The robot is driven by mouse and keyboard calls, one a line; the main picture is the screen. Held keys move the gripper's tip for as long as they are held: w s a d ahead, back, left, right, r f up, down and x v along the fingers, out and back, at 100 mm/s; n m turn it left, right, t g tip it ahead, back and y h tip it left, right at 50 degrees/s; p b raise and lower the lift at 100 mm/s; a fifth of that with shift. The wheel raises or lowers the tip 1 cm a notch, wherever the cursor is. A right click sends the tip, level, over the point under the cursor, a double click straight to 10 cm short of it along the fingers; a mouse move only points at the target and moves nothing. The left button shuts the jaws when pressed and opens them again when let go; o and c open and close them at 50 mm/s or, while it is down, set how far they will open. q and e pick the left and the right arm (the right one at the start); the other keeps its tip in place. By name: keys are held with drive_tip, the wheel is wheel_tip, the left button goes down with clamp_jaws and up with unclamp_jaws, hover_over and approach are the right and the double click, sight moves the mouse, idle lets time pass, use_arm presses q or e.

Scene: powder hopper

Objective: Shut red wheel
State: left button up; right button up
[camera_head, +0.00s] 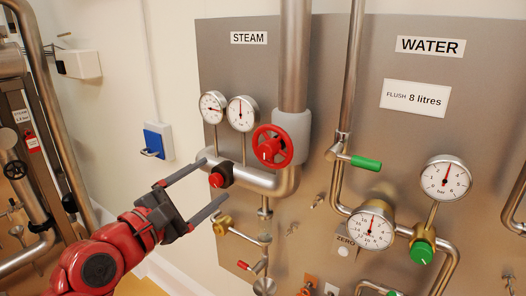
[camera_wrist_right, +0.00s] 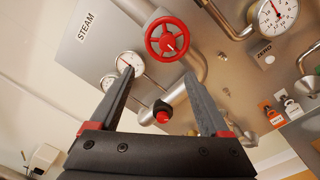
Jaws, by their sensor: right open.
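The red wheel (camera_head: 272,146) is a round handwheel on the thick steam pipe, right of two gauges under the STEAM label. It also shows in the right wrist view (camera_wrist_right: 167,39), beyond and between my fingertips. My right gripper (camera_head: 205,178) is open and empty, its two fingers spread and pointing towards the pipe elbow. It is below and left of the wheel and apart from it. A red knob with a black collar (camera_head: 217,179) appears between the fingertips; it also shows in the right wrist view (camera_wrist_right: 162,115). My left gripper is not in view.
The steel panel (camera_head: 330,60) carries steam gauges (camera_head: 242,113), a green lever (camera_head: 365,163), a green knob (camera_head: 421,252) and water gauges (camera_head: 446,178). A small red-handled valve (camera_head: 244,265) sits below. A blue switch (camera_head: 158,140) is on the left wall.

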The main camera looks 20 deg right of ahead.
sight(265, 152)
drive_tip(key=shift+g, duration=0.4)
drive_tip(key=p+x, duration=0.1)
drive_tip(key=x, duration=0.4)
drive_tip(key=p+x, duration=0.2)
drive_tip(key=x, duration=0.3)
drive_tip(key=s+p+x, duration=0.1)
drive_tip(key=p+x, duration=0.1)
drive_tip(key=x, duration=0.4)
drive_tip(key=shift+w+d+r, duration=0.1)
drive_tip(key=shift+d+r, duration=0.05)
drive_tip(key=shift+d, duration=0.3)
drive_tip(key=shift+w+d, duration=0.3)
drive_tip(key=shift+c, duration=0.2)
clamp_jaws()
